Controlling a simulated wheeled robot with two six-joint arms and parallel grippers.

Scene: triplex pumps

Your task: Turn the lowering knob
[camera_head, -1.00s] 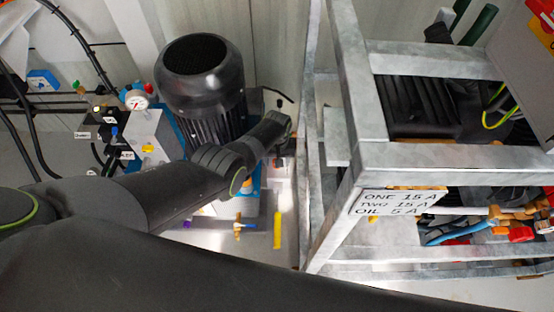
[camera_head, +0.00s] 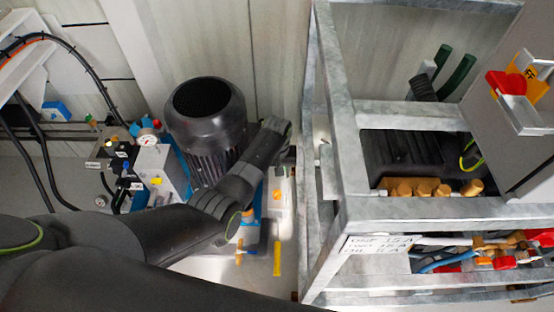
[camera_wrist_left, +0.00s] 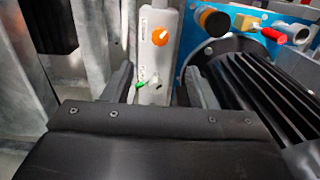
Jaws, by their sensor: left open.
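In the left wrist view, a narrow white panel (camera_wrist_left: 165,60) carries an orange knob (camera_wrist_left: 160,37) and, below it, a small pale knob (camera_wrist_left: 154,82) beside a green part (camera_wrist_left: 140,85). Its labels are too small to read, so I cannot tell which is the lowering knob. My left gripper (camera_wrist_left: 160,85) is open, its fingers on either side of the panel's lower part, apart from the orange knob. In the head view, the panel (camera_head: 284,188) with the orange knob (camera_head: 277,194) shows just beyond my left arm; the fingertips are hidden. My right gripper is not in view.
A black finned motor (camera_head: 205,115) stands left of the panel, close to the left finger side. A grey steel frame (camera_head: 345,140) stands close on the right. A yellow handle (camera_head: 277,258) and a pressure gauge (camera_head: 148,138) are nearby.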

